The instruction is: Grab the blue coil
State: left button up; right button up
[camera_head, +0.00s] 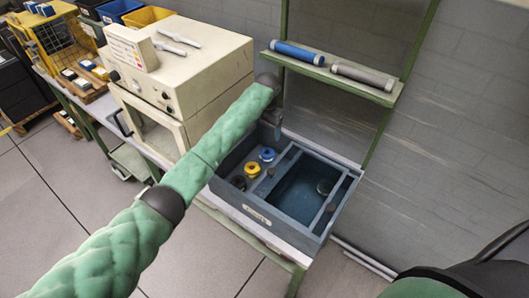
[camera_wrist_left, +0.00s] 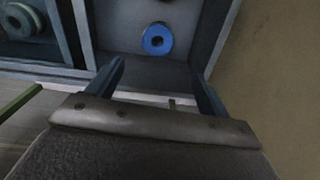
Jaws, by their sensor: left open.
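The blue coil (camera_head: 267,154) lies in the left compartment of a blue-grey bin (camera_head: 256,212), at the back of a short row of coils. My left gripper (camera_head: 271,128) is above the bin's back end, just beyond the coil. Its two fingers (camera_wrist_left: 160,72) are apart with nothing between them. My right gripper is out of view.
A yellow coil (camera_head: 252,169) and a dark coil (camera_head: 238,183) lie in front of the blue one. A beige machine (camera_head: 190,75) stands left of the bin. A shelf (camera_head: 335,74) above holds a blue and a grey cylinder. The bin's walls surround the coils.

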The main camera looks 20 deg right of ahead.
pick_arm(q)
jog(key=s+f+b, duration=0.1)
jog(key=b, duration=0.1)
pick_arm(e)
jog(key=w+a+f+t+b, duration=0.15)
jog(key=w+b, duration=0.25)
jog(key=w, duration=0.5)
pick_arm(q)
jog(key=p, duration=0.1)
send_over(267, 152)
jog(key=s, duration=0.1)
jog(key=f, duration=0.8)
jog(key=shift+a, duration=0.2)
notch_tip(267, 152, down, 4)
jog(key=shift+s+p, duration=0.1)
jog(key=shift+p, duration=0.85)
jog(key=shift+f, duration=0.45)
jog(key=c, duration=1.1)
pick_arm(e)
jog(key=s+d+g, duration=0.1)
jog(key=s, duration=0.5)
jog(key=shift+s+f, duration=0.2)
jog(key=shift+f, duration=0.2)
pick_arm(q)
jog(key=shift+r, duration=0.15)
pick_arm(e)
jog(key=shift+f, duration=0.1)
